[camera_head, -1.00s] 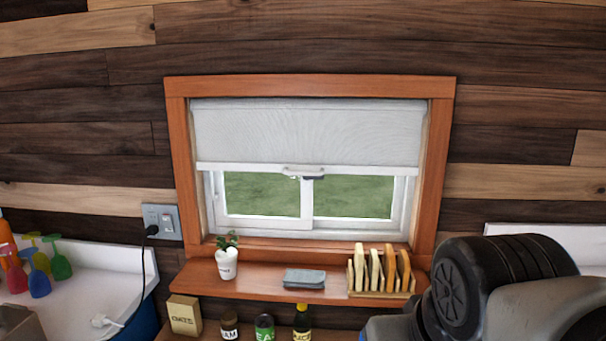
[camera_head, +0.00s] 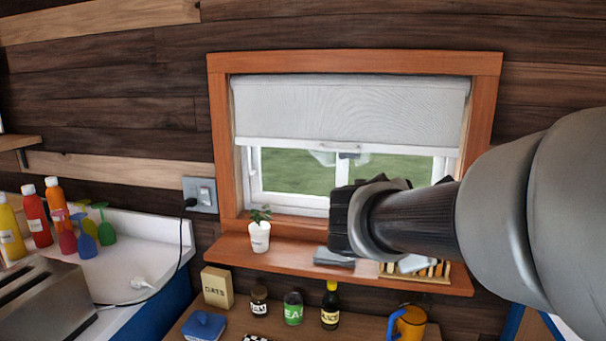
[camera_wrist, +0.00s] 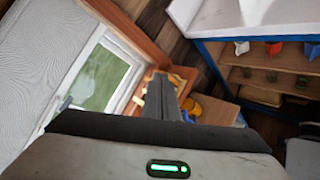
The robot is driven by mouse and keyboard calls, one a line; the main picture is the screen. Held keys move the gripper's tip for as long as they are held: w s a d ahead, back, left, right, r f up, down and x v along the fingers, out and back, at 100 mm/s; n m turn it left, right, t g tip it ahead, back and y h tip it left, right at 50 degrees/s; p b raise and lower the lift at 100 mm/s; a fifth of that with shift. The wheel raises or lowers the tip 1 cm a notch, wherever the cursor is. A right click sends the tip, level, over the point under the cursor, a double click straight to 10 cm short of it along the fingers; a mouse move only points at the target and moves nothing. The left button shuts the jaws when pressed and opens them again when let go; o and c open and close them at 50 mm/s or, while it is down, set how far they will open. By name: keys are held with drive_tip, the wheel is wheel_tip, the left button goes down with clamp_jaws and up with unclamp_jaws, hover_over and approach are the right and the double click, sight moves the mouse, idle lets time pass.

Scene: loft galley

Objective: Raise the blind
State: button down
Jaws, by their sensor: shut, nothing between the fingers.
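The blind (camera_head: 350,110) is a pale grey fabric shade covering roughly the upper half of the window. Its bottom rail has a small white handle (camera_head: 341,149) near the middle; glass and green ground show below. In the wrist view the blind (camera_wrist: 50,65) fills the upper left, with what looks like its handle (camera_wrist: 64,103) at its lower edge. My gripper (camera_wrist: 160,82) is shut and empty, its dark fingers right of the handle and apart from it. In the head view my arm comes from the right and my wrist hides the fingers and the window's lower right.
A sill shelf (camera_head: 290,257) below the window holds a potted plant (camera_head: 260,234), a grey cloth (camera_head: 333,258) and a rack partly behind my wrist. Jars, a box (camera_head: 217,287) and an orange mug (camera_head: 408,323) stand lower. A toaster (camera_head: 45,300) and bottles are at left.

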drive_tip(key=w+a+n+t+y+b, duration=0.3)
drive_tip(key=w+a+n+t+y, duration=0.35)
drive_tip(key=w+a+n, duration=1)
drive_tip(key=w+d+r+t+h+p, duration=0.1)
drive_tip(key=w+r, duration=0.3)
drive_tip(key=w, duration=0.6)
drive_tip(key=shift+w+d+r+t, duration=0.2)
drive_tip(key=shift+w+d+t, duration=0.2)
drive_tip(key=shift+d, duration=0.45)
drive_tip(key=shift+r+p, duration=0.1)
drive_tip(key=shift+p, duration=0.25)
